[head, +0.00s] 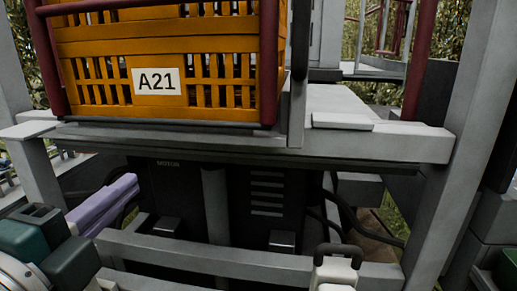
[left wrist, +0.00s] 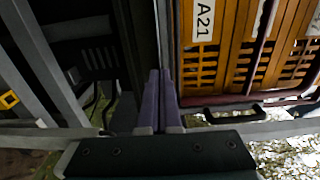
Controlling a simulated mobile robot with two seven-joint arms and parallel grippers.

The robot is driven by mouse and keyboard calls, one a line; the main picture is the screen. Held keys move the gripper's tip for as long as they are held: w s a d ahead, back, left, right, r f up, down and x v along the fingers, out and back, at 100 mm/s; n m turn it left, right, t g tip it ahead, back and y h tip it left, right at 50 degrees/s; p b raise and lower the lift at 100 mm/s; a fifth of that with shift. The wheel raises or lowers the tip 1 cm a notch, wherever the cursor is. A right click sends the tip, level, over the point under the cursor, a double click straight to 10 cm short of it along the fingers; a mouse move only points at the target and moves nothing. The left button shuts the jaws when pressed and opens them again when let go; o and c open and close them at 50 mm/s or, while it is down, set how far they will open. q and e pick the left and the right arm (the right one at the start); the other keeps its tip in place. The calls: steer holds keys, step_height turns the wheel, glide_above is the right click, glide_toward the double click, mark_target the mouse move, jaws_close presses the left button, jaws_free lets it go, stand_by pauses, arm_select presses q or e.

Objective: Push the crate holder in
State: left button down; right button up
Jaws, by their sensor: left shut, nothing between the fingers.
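The orange slatted crate (head: 175,60), labelled A21, sits in the crate holder (head: 268,65), which has dark red posts and a low edge at the crate's base. The crate also shows tilted in the left wrist view (left wrist: 208,62), with the holder's dark red lower edge (left wrist: 268,97) beside it. My left gripper (head: 132,184) has purple fingers that are shut and empty, below and in front of the holder's left part. In the left wrist view its fingertips (left wrist: 160,72) point along the holder's side; I cannot tell whether they touch it.
A grey beam (head: 240,142) runs under the holder. A lower grey beam (head: 210,255) and a thick grey post (head: 460,140) frame the space below. Black cables (head: 345,205) hang there.

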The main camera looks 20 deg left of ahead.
arm_select(q)
steer(key=p, duration=0.2)
glide_toward(179, 141)
steer(key=x, duration=0.5)
steer(key=shift+w, duration=0.15)
steer(key=shift+x, duration=0.8)
arm_select(e)
steer(key=shift+r, duration=1.45)
arm_select(q)
steer(key=shift+f, duration=0.1)
